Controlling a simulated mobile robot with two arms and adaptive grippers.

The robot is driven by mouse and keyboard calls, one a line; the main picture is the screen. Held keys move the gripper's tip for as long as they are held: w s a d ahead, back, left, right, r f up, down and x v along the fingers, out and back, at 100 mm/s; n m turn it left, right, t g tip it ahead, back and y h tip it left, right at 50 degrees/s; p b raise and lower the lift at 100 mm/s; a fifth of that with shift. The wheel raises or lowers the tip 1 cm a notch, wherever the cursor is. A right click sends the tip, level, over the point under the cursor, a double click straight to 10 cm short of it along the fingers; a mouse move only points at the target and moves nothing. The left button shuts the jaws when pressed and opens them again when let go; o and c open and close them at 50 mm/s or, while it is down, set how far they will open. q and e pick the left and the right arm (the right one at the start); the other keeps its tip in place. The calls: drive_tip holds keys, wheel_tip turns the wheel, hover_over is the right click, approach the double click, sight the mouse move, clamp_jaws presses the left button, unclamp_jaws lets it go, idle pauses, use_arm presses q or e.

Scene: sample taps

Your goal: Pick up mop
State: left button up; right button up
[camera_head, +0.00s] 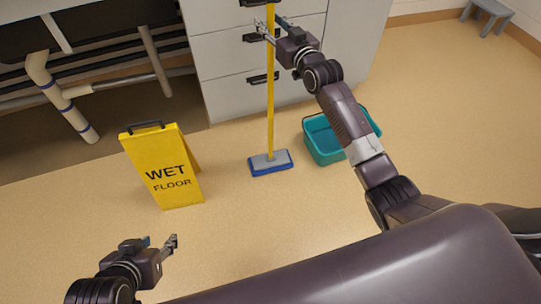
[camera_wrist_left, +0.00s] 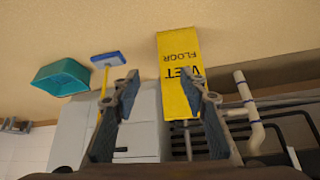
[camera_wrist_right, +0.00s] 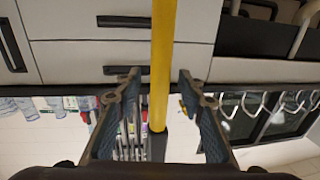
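The mop has a yellow handle (camera_head: 270,95) and a flat grey and blue head (camera_head: 270,162) resting on the floor, and it stands upright before the drawer cabinet. My right gripper (camera_head: 270,27) is high on the handle. In the right wrist view the yellow handle (camera_wrist_right: 162,60) passes between the open fingers of my right gripper (camera_wrist_right: 158,85), with a gap visible on each side. My left gripper (camera_head: 172,244) is low at the left of the head view, away from the mop. Its fingers (camera_wrist_left: 160,85) are open and empty in the left wrist view.
A yellow wet floor sign (camera_head: 165,168) stands left of the mop. A teal bucket (camera_head: 325,145) is to its right, partly behind my right arm. The grey drawer cabinet (camera_head: 225,60) and pipes (camera_head: 60,110) are behind. A grey stool (camera_head: 487,15) is far right. Floor around the mop head is clear.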

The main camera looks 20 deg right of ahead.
drive_tip(key=shift+c, duration=0.3)
clamp_jaws()
drive_tip(key=shift+r, duration=0.1)
drive_tip(key=shift+r, duration=0.15)
wheel_tip(320, 180, up, 3)
drive_tip(key=shift+f+p, duration=0.15)
drive_tip(key=shift+p, duration=0.3)
wheel_tip(320, 180, up, 4)
drive_tip(key=shift+r+p, duration=0.1)
drive_tip(key=shift+p, duration=0.55)
use_arm(q)
drive_tip(key=s+a+g+p, duration=0.1)
drive_tip(key=s+a+g, duration=0.15)
drive_tip(key=s, duration=0.45)
use_arm(e)
wheel_tip(320, 180, up, 5)
drive_tip(key=shift+f, duration=0.1)
use_arm(q)
wheel_tip(320, 180, down, 7)
drive_tip(key=w+g+p, duration=0.1)
drive_tip(key=shift+w+d+r+y+p, duration=0.15)
drive_tip(key=shift+d+r+y+p, duration=0.05)
drive_tip(key=shift+d+y+p, duration=0.2)
use_arm(e)
wheel_tip(320, 180, up, 8)
hover_over(273, 14)
drive_tip(key=w, duration=0.1)
drive_tip(key=shift+a, duration=0.15)
